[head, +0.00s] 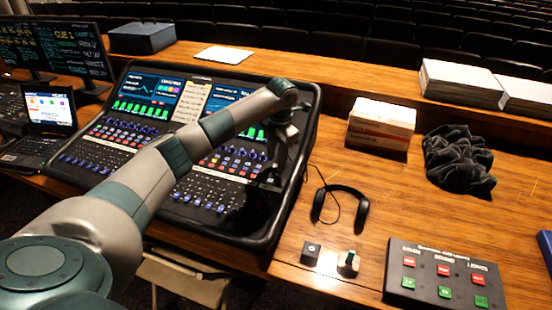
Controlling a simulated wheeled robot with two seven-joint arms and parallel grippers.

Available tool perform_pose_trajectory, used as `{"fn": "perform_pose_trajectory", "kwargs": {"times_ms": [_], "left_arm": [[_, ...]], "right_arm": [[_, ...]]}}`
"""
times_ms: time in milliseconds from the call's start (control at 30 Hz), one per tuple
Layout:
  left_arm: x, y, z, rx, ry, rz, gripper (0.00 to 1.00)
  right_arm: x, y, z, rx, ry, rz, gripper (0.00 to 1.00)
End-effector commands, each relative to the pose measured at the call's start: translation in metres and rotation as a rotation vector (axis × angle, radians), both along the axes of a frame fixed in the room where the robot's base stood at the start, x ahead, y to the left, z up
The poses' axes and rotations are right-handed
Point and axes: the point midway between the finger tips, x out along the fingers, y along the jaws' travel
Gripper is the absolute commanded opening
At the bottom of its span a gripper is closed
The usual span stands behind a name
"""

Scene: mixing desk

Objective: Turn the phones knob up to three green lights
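The mixing desk (118,150) is a large black console with lit screens and rows of knobs and buttons. My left arm reaches across it from the lower left. My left gripper (267,182) points down at the desk's right part, close to its surface. The fingers are small and dark here, so I cannot tell whether they are open or shut, or whether they touch a control. I cannot pick out the phones knob or its green lights; the arm and gripper cover part of that side. My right gripper is not in view.
Headphones (361,208) lie on the wooden table right of the desk, near two small boxes (311,253) and a button panel (425,292). A carton (381,125) and dark cloth (457,160) lie farther back. A laptop (48,108) and monitors (75,48) stand left.

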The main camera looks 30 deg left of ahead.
Motion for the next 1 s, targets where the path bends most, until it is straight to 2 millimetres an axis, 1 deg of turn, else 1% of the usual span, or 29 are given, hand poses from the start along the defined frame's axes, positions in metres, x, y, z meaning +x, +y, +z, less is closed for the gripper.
{"fn": "perform_pose_trajectory", "kwargs": {"times_ms": [33,200,533,567,600,667,700,1000], "left_arm": [[0.0,0.0,-0.005,-0.002,0.002,0.001,0.35],[0.001,0.002,-0.016,0.0,0.0,0.0,0.35],[0.001,0.002,-0.019,0.0,-0.001,0.0,0.35],[0.001,0.002,-0.019,0.0,-0.001,0.0,0.33],[0.001,0.002,-0.019,0.0,-0.001,0.0,0.23],[0.001,0.002,-0.019,0.0,-0.001,0.0,0.09],[0.001,0.002,-0.019,0.0,-0.001,0.0,0.0],[0.001,0.002,-0.019,0.002,-0.001,-0.01,0.0]], "right_arm": [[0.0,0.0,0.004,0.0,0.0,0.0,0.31],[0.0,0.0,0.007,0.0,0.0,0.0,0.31],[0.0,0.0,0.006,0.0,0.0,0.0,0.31],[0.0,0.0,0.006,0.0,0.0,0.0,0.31],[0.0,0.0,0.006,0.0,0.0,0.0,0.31],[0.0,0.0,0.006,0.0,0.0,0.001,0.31],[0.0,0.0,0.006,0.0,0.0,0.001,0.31],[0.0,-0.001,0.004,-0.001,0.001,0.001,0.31]]}}
